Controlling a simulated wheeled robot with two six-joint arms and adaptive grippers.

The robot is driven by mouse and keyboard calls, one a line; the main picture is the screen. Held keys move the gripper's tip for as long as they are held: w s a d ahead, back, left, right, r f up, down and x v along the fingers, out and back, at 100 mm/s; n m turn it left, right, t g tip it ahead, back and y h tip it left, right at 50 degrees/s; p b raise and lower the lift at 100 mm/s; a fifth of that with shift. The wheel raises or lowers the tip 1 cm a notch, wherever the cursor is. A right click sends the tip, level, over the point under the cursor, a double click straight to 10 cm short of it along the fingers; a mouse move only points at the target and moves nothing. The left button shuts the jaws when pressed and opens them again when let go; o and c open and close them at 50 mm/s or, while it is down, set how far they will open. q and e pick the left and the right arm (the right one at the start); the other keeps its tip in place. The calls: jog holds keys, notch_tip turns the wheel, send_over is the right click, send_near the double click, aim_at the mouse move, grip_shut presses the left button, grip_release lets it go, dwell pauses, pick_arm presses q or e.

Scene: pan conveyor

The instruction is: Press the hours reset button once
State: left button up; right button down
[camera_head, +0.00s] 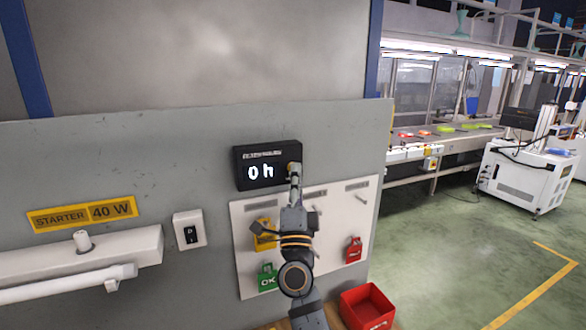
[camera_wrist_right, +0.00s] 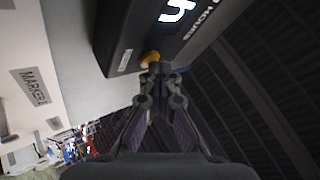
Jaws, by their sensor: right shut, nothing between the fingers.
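The hours counter (camera_head: 252,178) is a black box on the grey panel, and its display reads "0 h" in the head view. In the right wrist view the counter (camera_wrist_right: 133,62) fills the upper middle, with part of its lit display and the word "HOURS" in sight. A round yellow-orange button (camera_wrist_right: 150,58) sits on its face. My right gripper (camera_head: 294,172) is shut and empty, with its fingertips at the button. In the right wrist view the fingertips (camera_wrist_right: 156,68) overlap the button's lower edge; I cannot tell whether they press it. The left gripper is not in view.
Below the counter a white board (camera_head: 334,228) holds a green "OK" tag (camera_head: 267,278), a yellow tag and a red tag (camera_head: 353,250). A switch (camera_head: 190,234) and a tube fitting (camera_head: 80,262) are at left. A red bin (camera_head: 367,306) stands below. Open floor lies right.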

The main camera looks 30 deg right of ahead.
jog(key=shift+s, duration=0.7)
jog(key=shift+s+a+f, duration=0.1)
jog(key=shift+s, duration=1.15)
jog(key=shift+s+a+f, duration=0.1)
jog(key=shift+s, duration=1.1)
